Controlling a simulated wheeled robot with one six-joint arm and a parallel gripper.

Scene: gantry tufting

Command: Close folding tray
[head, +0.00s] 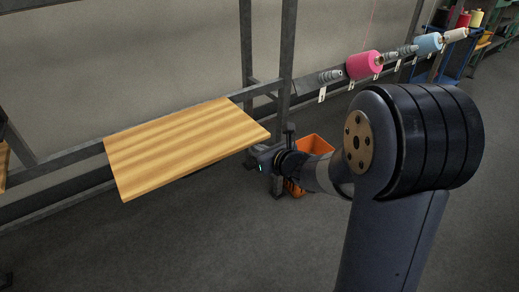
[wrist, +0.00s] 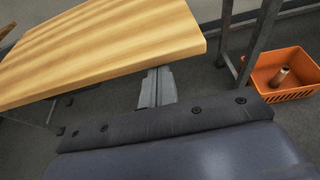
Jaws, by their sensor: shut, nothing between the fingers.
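The folding tray (head: 185,145) is a light wooden board with darker stripes. It stands out from the metal frame and looks roughly level, so it is open. In the wrist view the tray (wrist: 100,45) fills the upper left, with its near edge just beyond my fingers. My gripper (head: 256,152) is at the tray's right edge, close to its near right corner. In the wrist view my gripper (wrist: 155,88) is shut and empty, its fingertips by the tray's lower edge and partly hidden by it. I cannot tell whether they touch. The tray's hinge and underside are hidden.
An orange crate (head: 314,145) stands on the floor behind my arm; in the wrist view it holds a brown spool (wrist: 281,77). A metal upright (head: 287,60) rises beside the tray. A pink yarn cone (head: 364,65) sits on the rail to the right. The floor in front is clear.

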